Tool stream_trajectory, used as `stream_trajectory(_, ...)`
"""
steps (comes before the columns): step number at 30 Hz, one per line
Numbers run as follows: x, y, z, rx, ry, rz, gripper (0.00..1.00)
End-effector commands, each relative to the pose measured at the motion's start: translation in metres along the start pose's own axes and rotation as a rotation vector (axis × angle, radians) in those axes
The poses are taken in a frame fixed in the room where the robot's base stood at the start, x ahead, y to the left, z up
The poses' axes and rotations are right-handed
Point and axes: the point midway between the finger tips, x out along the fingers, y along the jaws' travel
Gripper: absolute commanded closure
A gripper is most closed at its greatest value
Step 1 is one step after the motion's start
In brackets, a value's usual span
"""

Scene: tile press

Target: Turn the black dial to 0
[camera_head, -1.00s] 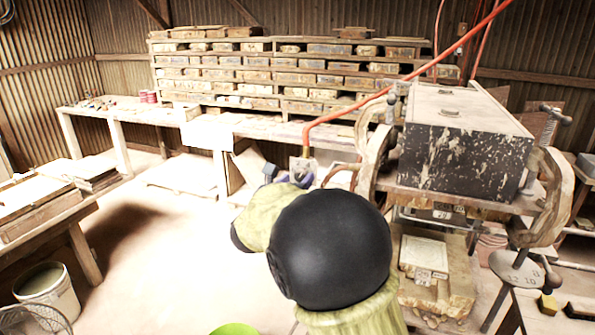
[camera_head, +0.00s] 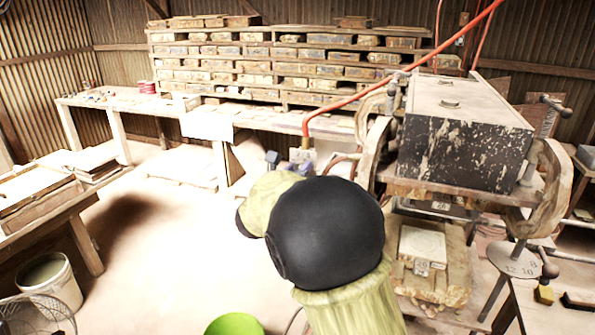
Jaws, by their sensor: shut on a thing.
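I cannot pick out a black dial for certain. A grey round plate (camera_head: 521,261) with numbers such as 8, 10 and 12 stands on a thin rod at the right, below the press. A dark knob (camera_head: 550,271) shows at its right edge. My own arm, with a large black joint and yellow-green links, fills the lower middle and hides what lies behind it. My gripper does not show; its fingers and what they touch are hidden.
A black paint-worn box (camera_head: 465,150) sits on the press at the right, between curved wooden sides. An orange hose (camera_head: 400,78) crosses above the bench. A white bucket (camera_head: 50,285) and a green bowl (camera_head: 234,325) stand low in view. Open floor lies at left centre.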

Motion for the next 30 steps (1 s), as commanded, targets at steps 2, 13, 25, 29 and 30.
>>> stream_trajectory(2,-0.0003,0.0008,-0.0014,-0.018,-0.001,0.001,0.94)
stream_trajectory(13,-0.0002,0.0012,-0.0039,-0.233,-0.009,-0.002,0.94)
stream_trajectory(25,-0.0003,0.0010,-0.0028,-0.605,-0.019,-0.004,0.94)
stream_trajectory(29,-0.0004,0.0009,-0.0022,-0.729,-0.022,-0.005,0.94)
stream_trajectory(30,-0.0004,0.0008,-0.0020,-0.767,-0.023,-0.005,0.94)
